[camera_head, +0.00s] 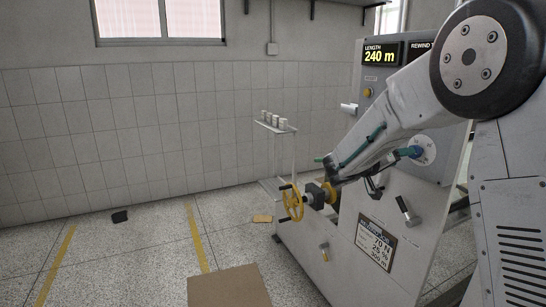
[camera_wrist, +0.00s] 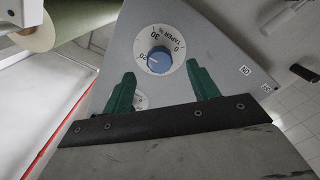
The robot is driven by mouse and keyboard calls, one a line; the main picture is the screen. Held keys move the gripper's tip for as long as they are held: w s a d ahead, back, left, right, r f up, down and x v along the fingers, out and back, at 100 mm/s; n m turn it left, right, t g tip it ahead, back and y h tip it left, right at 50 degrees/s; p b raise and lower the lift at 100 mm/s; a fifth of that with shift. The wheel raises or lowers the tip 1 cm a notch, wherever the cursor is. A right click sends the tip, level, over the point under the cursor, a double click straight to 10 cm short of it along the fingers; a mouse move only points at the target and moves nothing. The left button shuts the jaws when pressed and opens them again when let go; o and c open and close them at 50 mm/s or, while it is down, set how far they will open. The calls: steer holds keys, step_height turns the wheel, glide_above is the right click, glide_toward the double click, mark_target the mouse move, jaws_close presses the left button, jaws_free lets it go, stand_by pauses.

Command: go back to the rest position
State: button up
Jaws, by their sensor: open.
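My gripper (camera_wrist: 161,68) is open in the wrist view, its two green fingers apart with nothing between them. A blue knob (camera_wrist: 160,61) on a white taper dial (camera_wrist: 147,42) shows beyond the gap between the fingertips, on a grey panel. The contact or exact distance is hard to tell. In the head view my arm reaches from the upper right down in front of the machine (camera_head: 345,245), and the dial (camera_head: 428,150) shows beside the lower arm.
The machine's display (camera_head: 381,53) reads length 240 m. A yellow handwheel (camera_head: 292,203) sticks out at its left. A small rack (camera_head: 274,125) with white spools stands behind. A brown mat (camera_head: 228,288) lies on the floor. Open floor lies to the left, with yellow lines.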

steer(key=s+a+f+n+g+y, duration=0.1)
steer(key=s+f+n+g+y, duration=0.2)
steer(key=s, duration=0.8)
steer(key=s+a+f+n+g+y, duration=0.1)
steer(key=s+f+g+y, duration=0.3)
steer(key=s, duration=0.6)
steer(key=s+a+t+y, duration=0.1)
steer(key=s+a+y, duration=0.2)
steer(key=s, duration=0.4)
steer(key=s+a+r+y, duration=0.1)
steer(key=s+a+y, duration=0.2)
steer(key=s+a, duration=0.2)
steer(key=s+a+r+n+t+y, duration=0.1)
steer(key=s+a+y, duration=0.2)
steer(key=s, duration=0.6)
steer(key=shift+s+a+r+t+y, duration=0.3)
steer(key=shift+a+y, duration=0.1)
steer(key=shift+a, duration=0.7)
